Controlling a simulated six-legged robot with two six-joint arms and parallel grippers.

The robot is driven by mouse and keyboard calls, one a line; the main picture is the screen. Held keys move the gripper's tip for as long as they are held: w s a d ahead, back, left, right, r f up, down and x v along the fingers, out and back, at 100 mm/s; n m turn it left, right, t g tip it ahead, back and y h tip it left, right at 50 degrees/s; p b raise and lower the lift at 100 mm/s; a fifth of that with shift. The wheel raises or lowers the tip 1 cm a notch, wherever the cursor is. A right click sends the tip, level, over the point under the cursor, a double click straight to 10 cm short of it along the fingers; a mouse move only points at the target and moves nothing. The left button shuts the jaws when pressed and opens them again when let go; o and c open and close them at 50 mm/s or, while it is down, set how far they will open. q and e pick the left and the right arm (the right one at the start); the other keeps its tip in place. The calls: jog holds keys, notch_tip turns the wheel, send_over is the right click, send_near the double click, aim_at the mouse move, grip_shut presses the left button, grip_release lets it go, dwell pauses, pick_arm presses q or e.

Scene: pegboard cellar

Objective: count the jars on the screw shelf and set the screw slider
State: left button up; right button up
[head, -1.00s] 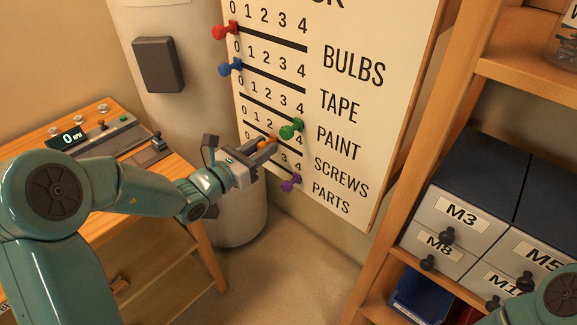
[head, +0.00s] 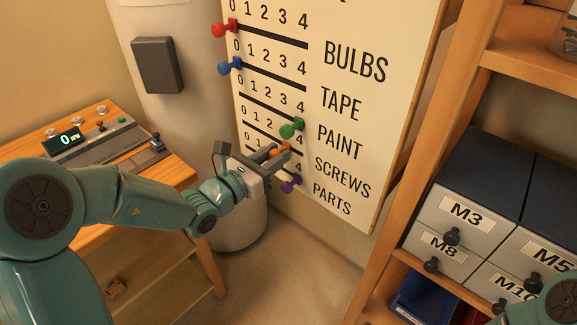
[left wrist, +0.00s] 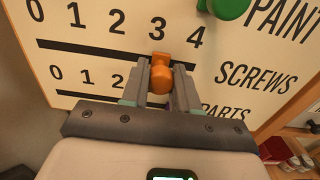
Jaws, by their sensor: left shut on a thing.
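The pegboard sign (head: 350,110) has numbered slots from 0 to 4, labelled BULBS, TAPE, PAINT, SCREWS and PARTS. The orange screw slider (head: 286,147) sits on the SCREWS slot. My left gripper (head: 276,153) is shut on its knob. In the left wrist view the orange knob (left wrist: 161,78) lies between the two fingers, just below the 3. A glass jar (head: 565,42) is partly cut off on a wooden shelf (head: 530,63) at the top right; I cannot tell whether this is the screw shelf. My right gripper is out of the frame.
Other sliders are red (head: 225,28), blue (head: 230,66), green (head: 292,129) and purple (head: 291,183); the purple one is close below my left gripper. Grey drawers (head: 470,215) stand at the right. A wooden bench (head: 165,178) with a control panel is at the left.

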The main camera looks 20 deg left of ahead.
pick_arm(q)
jog(key=shift+s+d+b, duration=0.3)
jog(key=shift+d, duration=0.35)
jog(key=shift+s+d+b, duration=0.25)
jog(key=shift+d, duration=0.4)
jog(key=o, duration=1.6)
jog(key=shift+c, duration=0.2)
jog(key=shift+s, duration=0.25)
jog(key=v, duration=0.9)
jog(key=shift+b, duration=0.4)
